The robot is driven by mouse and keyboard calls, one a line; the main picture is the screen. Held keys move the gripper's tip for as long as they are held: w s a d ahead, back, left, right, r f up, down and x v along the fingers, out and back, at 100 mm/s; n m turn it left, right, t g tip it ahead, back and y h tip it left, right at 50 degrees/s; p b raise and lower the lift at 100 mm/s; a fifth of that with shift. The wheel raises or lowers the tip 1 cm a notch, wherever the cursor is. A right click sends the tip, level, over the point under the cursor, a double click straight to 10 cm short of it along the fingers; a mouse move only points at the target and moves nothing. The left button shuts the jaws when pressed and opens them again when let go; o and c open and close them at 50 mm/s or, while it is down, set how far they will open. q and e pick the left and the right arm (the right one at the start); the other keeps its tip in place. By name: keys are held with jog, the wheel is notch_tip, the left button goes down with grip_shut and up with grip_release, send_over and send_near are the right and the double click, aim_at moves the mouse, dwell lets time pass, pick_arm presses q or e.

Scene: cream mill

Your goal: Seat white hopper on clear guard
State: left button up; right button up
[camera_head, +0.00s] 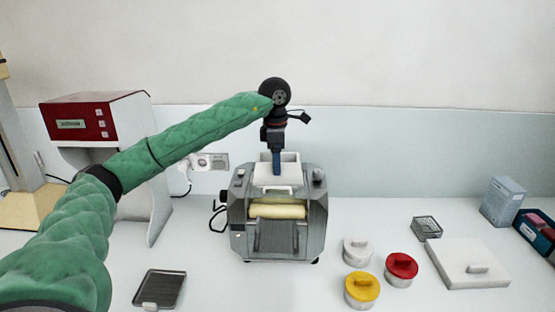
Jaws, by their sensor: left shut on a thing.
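The white hopper (291,178) is at the top of the grey mill (312,219), between its two top knobs. I cannot tell whether it rests there or hangs just above. My left gripper (277,168) points down and is shut on the hopper's near side; its blue fingers show in front of the white wall. The clear guard cannot be made out; the hopper covers the mill's top. A cream roller (277,211) shows in the mill's front opening. My right gripper is not in view.
A dark tray (161,287) lies left of the mill. A red-and-white machine (97,121) stands at the left.

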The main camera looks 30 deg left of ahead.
pick_arm(q)
jog(key=shift+f, duration=0.15)
jog(key=o, duration=1.3)
jog(key=shift+c, duration=0.2)
jog(key=shift+r+b, duration=0.45)
jog(key=shift+b, duration=0.05)
notch_tip(320, 180, up, 7)
jog(key=b, duration=0.1)
jog(key=shift+a+b, duration=0.15)
jog(key=shift+b, duration=0.15)
